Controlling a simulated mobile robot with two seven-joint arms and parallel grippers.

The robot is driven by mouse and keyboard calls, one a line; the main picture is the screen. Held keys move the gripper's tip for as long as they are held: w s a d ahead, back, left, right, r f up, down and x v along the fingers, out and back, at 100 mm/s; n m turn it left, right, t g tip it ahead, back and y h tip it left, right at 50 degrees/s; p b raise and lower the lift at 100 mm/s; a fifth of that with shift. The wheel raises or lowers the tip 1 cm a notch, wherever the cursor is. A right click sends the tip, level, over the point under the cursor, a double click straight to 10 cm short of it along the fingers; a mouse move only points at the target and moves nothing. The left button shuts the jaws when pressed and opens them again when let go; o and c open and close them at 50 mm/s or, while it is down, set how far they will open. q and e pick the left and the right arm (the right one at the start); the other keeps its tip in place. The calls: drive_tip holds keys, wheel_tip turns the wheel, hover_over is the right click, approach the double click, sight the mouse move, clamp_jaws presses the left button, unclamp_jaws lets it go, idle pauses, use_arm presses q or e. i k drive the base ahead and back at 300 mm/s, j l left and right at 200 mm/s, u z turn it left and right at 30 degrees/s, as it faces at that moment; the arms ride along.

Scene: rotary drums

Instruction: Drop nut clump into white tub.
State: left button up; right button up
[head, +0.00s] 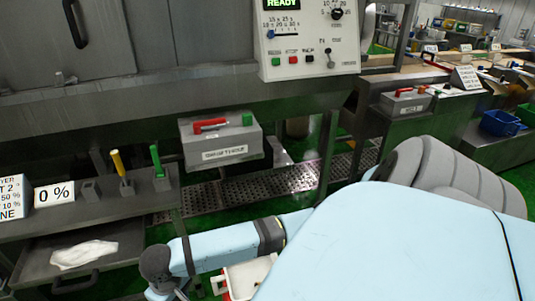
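No nut clump can be made out in the head view. A cream-white object with red edging (247,277) shows low in the middle, mostly hidden behind my light-blue arm. I cannot tell whether it is the white tub. My arm links cross the bottom of the view, with a dark joint near the lower left. Neither gripper's fingers can be made out.
A grey control panel (309,40) reads READY above a long metal trough. A shelf with yellow and green levers (120,172) stands left, above an open drawer (115,235) holding a white cloth (84,254).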

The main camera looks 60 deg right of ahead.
sight(253, 269)
drive_tip(key=k+l, duration=0.1)
drive_tip(key=l, duration=0.2)
drive_tip(key=k+l, duration=0.1)
drive_tip(key=l, duration=0.2)
drive_tip(key=l+u, duration=0.1)
drive_tip(key=l, duration=0.2)
drive_tip(key=k+l, duration=0.1)
drive_tip(key=l, duration=1)
drive_tip(key=k+u, duration=0.05)
